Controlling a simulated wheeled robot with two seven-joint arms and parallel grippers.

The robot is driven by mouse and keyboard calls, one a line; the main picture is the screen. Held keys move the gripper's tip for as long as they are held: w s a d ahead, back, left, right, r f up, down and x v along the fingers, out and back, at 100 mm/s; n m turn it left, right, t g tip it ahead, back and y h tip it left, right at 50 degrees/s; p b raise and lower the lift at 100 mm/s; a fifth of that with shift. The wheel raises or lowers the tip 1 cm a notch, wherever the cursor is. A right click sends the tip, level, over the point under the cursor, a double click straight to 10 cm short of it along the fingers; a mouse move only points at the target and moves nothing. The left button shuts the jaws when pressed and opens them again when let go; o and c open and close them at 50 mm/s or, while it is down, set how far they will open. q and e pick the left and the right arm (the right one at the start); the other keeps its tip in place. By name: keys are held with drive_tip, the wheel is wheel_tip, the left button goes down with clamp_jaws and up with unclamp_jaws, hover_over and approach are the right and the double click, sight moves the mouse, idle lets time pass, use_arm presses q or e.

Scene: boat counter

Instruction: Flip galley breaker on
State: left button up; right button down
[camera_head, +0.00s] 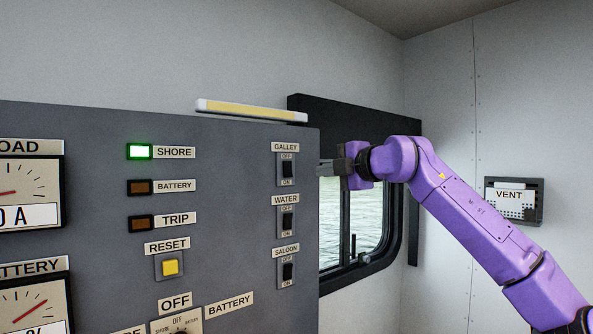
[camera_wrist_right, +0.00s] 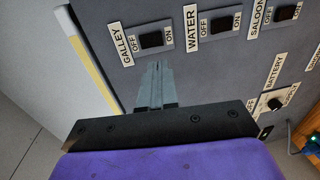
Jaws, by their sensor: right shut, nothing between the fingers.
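The galley breaker (camera_head: 287,169) is a small black switch under a GALLEY label on the grey panel, with OFF above it and ON below. Its position is too small to tell. It also shows in the wrist view (camera_wrist_right: 151,40), just beyond the fingertips. My right gripper (camera_head: 321,167) is shut and empty, to the right of the breaker near the panel's right edge. In the wrist view its closed fingers (camera_wrist_right: 156,68) point toward the galley switch, with a small gap in the picture. I cannot tell whether they touch. My left gripper is out of view.
The water breaker (camera_head: 287,221) and saloon breaker (camera_head: 287,271) sit below the galley one. The panel (camera_head: 228,190) also has a lit green SHORE lamp (camera_head: 139,152) and a yellow RESET button (camera_head: 170,267). A dark-framed window (camera_head: 355,225) lies behind my right arm.

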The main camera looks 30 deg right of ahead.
sight(289, 175)
drive_tip(key=w+p, duration=0.2)
drive_tip(key=w, duration=0.1)
drive_tip(key=w+p, duration=0.2)
drive_tip(key=w, duration=0.1)
drive_tip(key=w+a+p, duration=0.1)
drive_tip(key=w+p, duration=0.1)
drive_tip(key=w, duration=0.2)
drive_tip(key=shift+f, duration=0.3)
drive_tip(key=shift+w+f+p, duration=0.3)
drive_tip(key=shift+w+p, duration=0.1)
drive_tip(key=shift+w, duration=0.05)
drive_tip(key=shift+a, duration=0.1)
